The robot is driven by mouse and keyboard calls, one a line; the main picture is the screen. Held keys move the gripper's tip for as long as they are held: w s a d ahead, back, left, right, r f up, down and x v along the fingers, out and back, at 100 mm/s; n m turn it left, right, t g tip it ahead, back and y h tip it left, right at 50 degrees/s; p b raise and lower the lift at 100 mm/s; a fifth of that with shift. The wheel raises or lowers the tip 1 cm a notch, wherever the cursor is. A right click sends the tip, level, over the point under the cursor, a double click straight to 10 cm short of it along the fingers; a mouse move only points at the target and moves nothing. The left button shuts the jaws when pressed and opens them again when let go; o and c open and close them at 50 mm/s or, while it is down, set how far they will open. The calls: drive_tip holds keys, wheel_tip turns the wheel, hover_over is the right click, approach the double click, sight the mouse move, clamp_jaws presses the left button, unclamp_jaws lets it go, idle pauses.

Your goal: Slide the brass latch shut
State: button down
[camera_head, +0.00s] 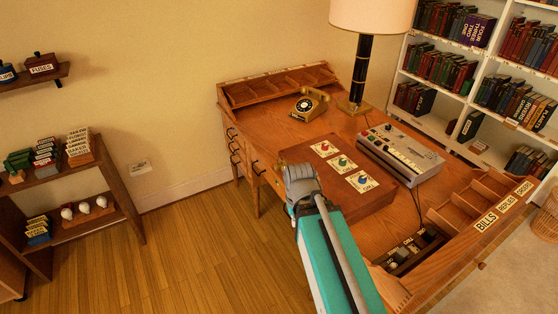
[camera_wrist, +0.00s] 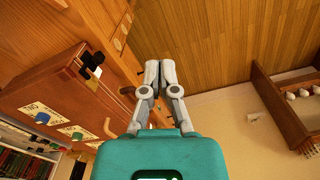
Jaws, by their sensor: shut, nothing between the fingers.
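The wooden box (camera_head: 340,208) with three labelled knobs stands on the desk. In the wrist view the box (camera_wrist: 50,90) is at the left, and on its side is a small fitting (camera_wrist: 92,66), dark with a brass-coloured part, which looks like the latch. I cannot tell how far it is slid. My gripper (camera_wrist: 160,68) is shut and empty, to the right of the fitting and apart from it in the wrist view. In the head view my gripper (camera_head: 291,172) is at the box's left end and hides part of that side.
The desk (camera_head: 300,128) also carries a gold telephone (camera_head: 310,104), a lamp (camera_head: 361,75), a grey console (camera_head: 400,155) and a compartment rack (camera_head: 478,200). Bookshelves (camera_head: 468,62) stand behind. Open floor (camera_head: 190,235) lies left of the desk.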

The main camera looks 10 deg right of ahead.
drive_tip(key=shift+a, duration=0.1)
idle(0.3)
drive_tip(key=w+f+n+t+b, duration=0.1)
drive_tip(key=w+f+n+b, duration=0.1)
drive_tip(key=w, duration=2)
drive_tip(key=w+d+f+n+t+y+b, duration=0.1)
drive_tip(key=w+f+t+b, duration=0.1)
drive_tip(key=w, duration=2.1)
drive_tip(key=f+b, duration=0.1)
drive_tip(key=b, duration=0.1)
drive_tip(key=shift+w+f+n+t+b, duration=0.25)
drive_tip(key=shift+w+n+t+b, duration=0.05)
drive_tip(key=shift+n, duration=0.1)
drive_tip(key=shift+f, duration=0.1)
